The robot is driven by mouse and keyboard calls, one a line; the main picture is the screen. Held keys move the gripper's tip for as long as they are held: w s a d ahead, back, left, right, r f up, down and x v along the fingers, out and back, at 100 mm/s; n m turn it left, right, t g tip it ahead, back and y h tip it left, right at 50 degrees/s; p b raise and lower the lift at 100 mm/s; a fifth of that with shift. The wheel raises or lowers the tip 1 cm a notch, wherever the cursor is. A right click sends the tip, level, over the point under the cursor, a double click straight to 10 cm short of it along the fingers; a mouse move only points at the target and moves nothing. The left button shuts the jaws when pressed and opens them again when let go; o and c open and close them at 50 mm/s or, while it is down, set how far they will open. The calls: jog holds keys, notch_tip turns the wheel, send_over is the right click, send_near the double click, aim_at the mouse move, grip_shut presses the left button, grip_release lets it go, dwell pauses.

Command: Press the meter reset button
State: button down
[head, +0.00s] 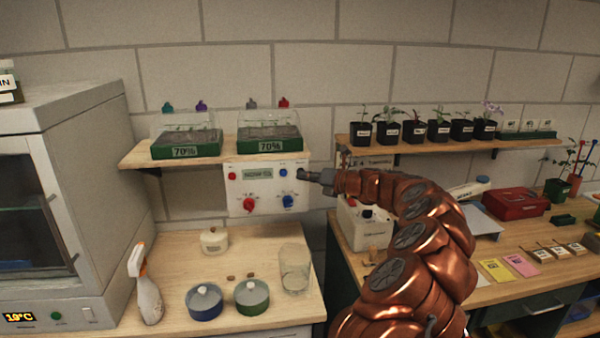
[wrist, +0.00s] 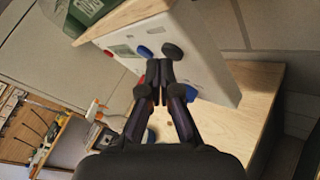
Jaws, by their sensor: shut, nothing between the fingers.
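The white meter panel (head: 265,190) is below the left shelf. It has a small display (head: 258,173), a small red button (head: 231,176), a blue button (head: 283,172), a red knob (head: 248,204) and a blue knob (head: 288,201). In the wrist view the panel (wrist: 205,50) is tilted, with the blue button (wrist: 145,51) and a black round button (wrist: 172,52). My gripper (head: 302,174) is shut and empty at the panel's upper right. Its fingertips (wrist: 160,72) are close to the black button; I cannot tell if they touch. I cannot read which button is reset.
Above the panel, the left shelf (head: 135,155) holds two covered seedling trays. The right shelf (head: 400,148) holds several potted seedlings. Below stand a glass beaker (head: 294,270), two lidded pots and a spray bottle (head: 146,290). A white device (head: 350,225) sits under my arm.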

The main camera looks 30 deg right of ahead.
jog(key=shift+s+a, duration=0.2)
jog(key=shift+s, duration=0.15)
jog(key=s, duration=0.1)
jog(key=s+a, duration=0.1)
jog(key=s, duration=0.1)
jog(key=s+a+p, duration=0.1)
jog(key=shift+s, duration=0.3)
dwell(1.0)
